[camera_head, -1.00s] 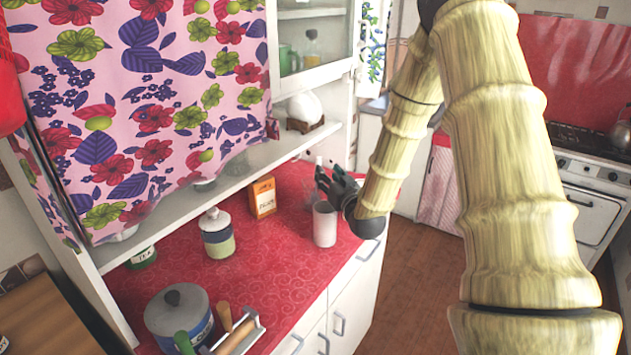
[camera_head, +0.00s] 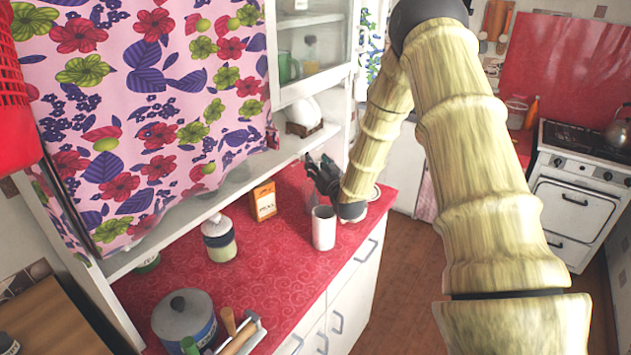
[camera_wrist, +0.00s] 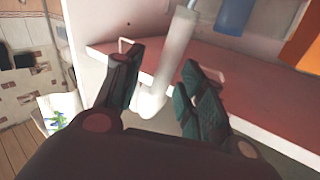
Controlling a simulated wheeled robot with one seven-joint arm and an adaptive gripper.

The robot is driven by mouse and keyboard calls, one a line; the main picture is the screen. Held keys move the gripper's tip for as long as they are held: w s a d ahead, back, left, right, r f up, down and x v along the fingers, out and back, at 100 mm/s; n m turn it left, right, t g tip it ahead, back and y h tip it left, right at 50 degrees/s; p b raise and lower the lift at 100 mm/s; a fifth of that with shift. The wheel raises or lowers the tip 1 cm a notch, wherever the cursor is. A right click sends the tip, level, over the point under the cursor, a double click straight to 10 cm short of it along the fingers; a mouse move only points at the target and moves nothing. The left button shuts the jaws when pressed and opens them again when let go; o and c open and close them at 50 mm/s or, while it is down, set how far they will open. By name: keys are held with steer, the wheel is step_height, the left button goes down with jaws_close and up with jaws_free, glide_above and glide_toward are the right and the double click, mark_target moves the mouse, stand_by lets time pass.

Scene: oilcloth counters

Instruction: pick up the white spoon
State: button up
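A long white object, which looks like the white spoon (camera_wrist: 172,62), shows in the wrist view between the two fingers. Its thin end points up and its wider end is low, near the palm. My gripper (camera_wrist: 160,75) has its dark fingers apart, with a gap beside the white object; I see no firm contact. In the head view my gripper (camera_head: 320,176) is low over the far right end of the red counter (camera_head: 265,275), behind a white cup (camera_head: 324,229). I cannot make out the spoon in the head view.
An orange carton (camera_head: 264,201) and a lidded jar (camera_head: 219,238) stand left of my gripper. A grey pot (camera_head: 184,319) and a rack with rolling pins (camera_head: 240,335) are at the near end. A white shelf unit (camera_head: 185,210) overhangs the counter's back.

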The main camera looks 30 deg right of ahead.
jaws_close()
stand_by(0.4)
step_height(320, 180, up, 10)
steer(key=b, duration=0.3)
steer(key=shift+f, duration=0.25)
steer(key=shift+r+p, duration=1.45)
steer(key=shift+r, duration=0.45)
